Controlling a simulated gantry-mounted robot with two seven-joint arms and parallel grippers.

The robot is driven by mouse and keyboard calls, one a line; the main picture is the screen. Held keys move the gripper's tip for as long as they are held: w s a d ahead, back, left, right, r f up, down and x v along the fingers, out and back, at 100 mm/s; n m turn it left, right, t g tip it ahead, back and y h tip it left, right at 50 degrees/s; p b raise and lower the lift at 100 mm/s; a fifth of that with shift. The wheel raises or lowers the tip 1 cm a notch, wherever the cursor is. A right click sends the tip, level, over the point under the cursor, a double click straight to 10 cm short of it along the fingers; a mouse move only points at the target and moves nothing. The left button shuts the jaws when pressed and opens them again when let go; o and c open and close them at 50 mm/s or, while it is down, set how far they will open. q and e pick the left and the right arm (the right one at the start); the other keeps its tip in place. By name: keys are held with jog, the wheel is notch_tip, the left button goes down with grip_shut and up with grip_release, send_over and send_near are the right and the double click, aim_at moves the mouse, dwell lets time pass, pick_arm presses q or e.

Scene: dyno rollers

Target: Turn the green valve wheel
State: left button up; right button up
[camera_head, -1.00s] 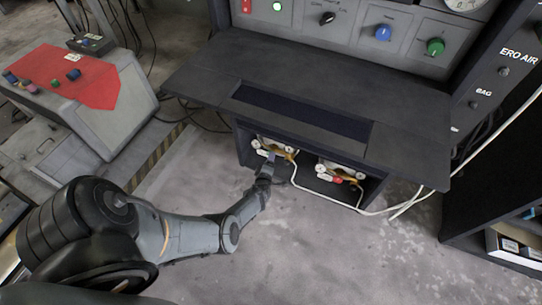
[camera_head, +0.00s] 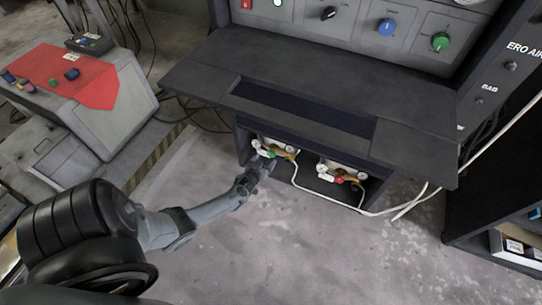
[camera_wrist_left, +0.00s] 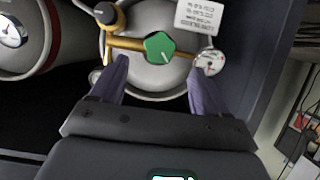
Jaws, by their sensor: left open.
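The green valve wheel (camera_wrist_left: 159,48) is a small knob with a white pointer mark, on a brass fitting (camera_wrist_left: 125,44) in front of a pale cylinder (camera_wrist_left: 152,82). In the head view the wheel (camera_head: 271,155) is a small green spot in the left bay under the desk. My left gripper (camera_wrist_left: 157,68) is open, with its two purple fingertips apart on either side of the wheel's line, just short of it in the wrist view. I cannot tell how far the tips are in depth. In the head view the gripper (camera_head: 265,164) is at the bay's opening. My right gripper is not in view.
A white dial gauge (camera_wrist_left: 211,61) and a paper tag (camera_wrist_left: 199,16) are right of the wheel. A second bay holds a red valve (camera_head: 338,180). The dark desk (camera_head: 300,72) overhangs both bays. A white hose (camera_head: 325,192) runs along the front; open floor lies before it.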

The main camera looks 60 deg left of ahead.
aim_at(271, 154)
pick_arm(q)
jog(key=b+x, duration=0.3)
jog(key=x, duration=0.2)
jog(key=shift+w+a+f+b, duration=0.1)
jog(key=shift+w+f+b, duration=0.1)
jog(key=shift+f+b, duration=0.15)
jog(key=shift+w+a+f+b, duration=0.15)
jog(key=shift+w+a+b, duration=0.3)
jog(key=shift+w+b, duration=0.1)
jog(key=shift+w+a, duration=0.1)
jog(key=shift+w, duration=0.25)
jog(key=c, duration=0.9)
